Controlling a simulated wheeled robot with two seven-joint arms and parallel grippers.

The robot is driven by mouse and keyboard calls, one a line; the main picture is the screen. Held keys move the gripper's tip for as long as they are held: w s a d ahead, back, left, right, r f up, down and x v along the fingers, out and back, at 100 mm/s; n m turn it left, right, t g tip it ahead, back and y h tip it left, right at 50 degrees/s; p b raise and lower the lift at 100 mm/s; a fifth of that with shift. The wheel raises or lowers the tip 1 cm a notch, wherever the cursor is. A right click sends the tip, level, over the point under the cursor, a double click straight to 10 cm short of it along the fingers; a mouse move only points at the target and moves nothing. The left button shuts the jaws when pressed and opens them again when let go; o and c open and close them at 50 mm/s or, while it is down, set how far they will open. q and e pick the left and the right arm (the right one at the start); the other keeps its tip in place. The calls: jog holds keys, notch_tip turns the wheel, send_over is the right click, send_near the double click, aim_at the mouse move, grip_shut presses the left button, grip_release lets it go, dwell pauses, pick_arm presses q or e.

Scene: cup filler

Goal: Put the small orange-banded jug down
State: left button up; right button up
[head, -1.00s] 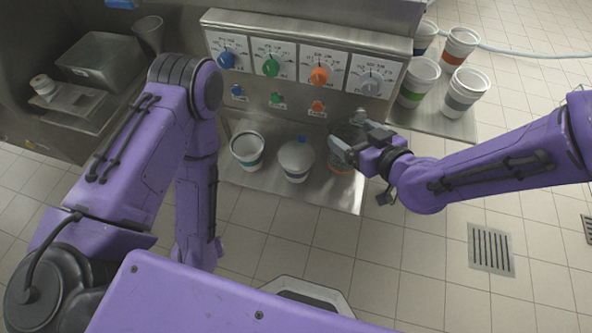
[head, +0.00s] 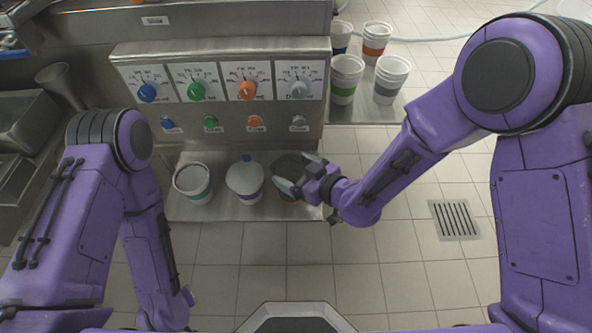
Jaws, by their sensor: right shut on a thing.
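The small orange-banded jug (head: 288,168) is at the right end of the steel shelf (head: 225,213), below the dial panel. Its open top looks dark grey, and a bit of orange band shows low on its front. My right gripper (head: 299,173) comes from the right and is shut on the jug, with a finger on either side. The fingers and wrist hide part of the jug. I cannot tell whether its base touches the shelf. My left arm is at the left; its gripper does not show.
A teal-banded cup (head: 192,182) and a purple-banded white jug with a blue knob (head: 245,180) stand left of the jug. Several banded cups, including an orange one (head: 375,42), stand on a side shelf at the back right. The dial panel (head: 220,82) rises behind.

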jog(key=shift+f, duration=0.2)
jog(key=o, duration=1.6)
jog(key=shift+r, duration=0.4)
jog(key=p+v, duration=0.4)
jog(key=v, duration=0.8)
jog(key=shift+f, duration=0.15)
